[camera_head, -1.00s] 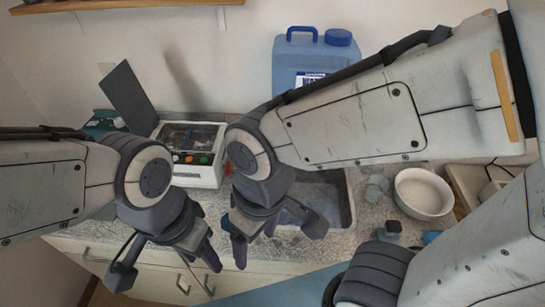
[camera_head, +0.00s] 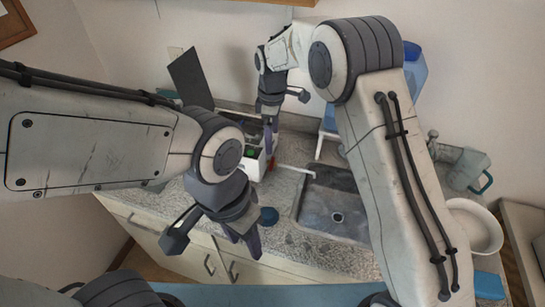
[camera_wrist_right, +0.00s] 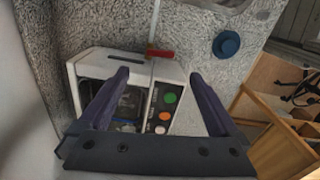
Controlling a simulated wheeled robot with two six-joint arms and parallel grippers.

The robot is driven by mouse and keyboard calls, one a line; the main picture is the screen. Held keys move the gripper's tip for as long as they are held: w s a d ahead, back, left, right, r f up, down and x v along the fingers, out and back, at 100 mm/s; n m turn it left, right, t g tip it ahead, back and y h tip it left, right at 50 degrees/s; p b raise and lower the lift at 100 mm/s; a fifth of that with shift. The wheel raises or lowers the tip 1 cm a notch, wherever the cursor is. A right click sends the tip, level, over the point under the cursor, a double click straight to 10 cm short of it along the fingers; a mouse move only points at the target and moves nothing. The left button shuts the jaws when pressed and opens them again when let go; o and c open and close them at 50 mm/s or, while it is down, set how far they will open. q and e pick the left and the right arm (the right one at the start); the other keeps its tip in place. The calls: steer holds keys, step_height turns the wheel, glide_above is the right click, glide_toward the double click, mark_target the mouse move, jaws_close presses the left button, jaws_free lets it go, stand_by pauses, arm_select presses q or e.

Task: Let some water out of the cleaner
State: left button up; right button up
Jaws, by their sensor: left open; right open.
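The cleaner (camera_head: 254,167) is a white box on the counter, mostly hidden behind my right gripper. Its dark lid (camera_head: 189,78) stands raised. In the right wrist view the cleaner (camera_wrist_right: 88,64) shows its open basin and orange and green buttons. A red valve handle (camera_wrist_right: 160,53) sits at its side, with a thin white pipe (camera_wrist_right: 155,20) running from it; the pipe (camera_head: 296,169) points towards the sink. My right gripper (camera_head: 269,140) is open and empty above the cleaner, its fingers apart from the handle. My left gripper (camera_head: 243,243) is open and empty at the counter's front edge.
The sink (camera_head: 336,211) lies right of the cleaner. A blue disc (camera_head: 268,216) rests on the counter near my left gripper. A blue container (camera_head: 415,75) stands behind my right arm. A jug (camera_head: 469,168) and white bowl (camera_head: 477,228) are at the right.

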mark_target(271, 162)
step_height(271, 162, down, 8)
steer(key=p, duration=0.2)
steer(key=shift+f+p, duration=0.2)
steer(key=shift+p, duration=0.1)
steer(key=shift+f, duration=0.7)
steer(key=c, duration=1.3)
steer(key=shift+c, duration=0.4)
steer(key=shift+a+m+b, duration=0.15)
steer(key=shift+m+b, duration=0.15)
steer(key=shift+m, duration=0.4)
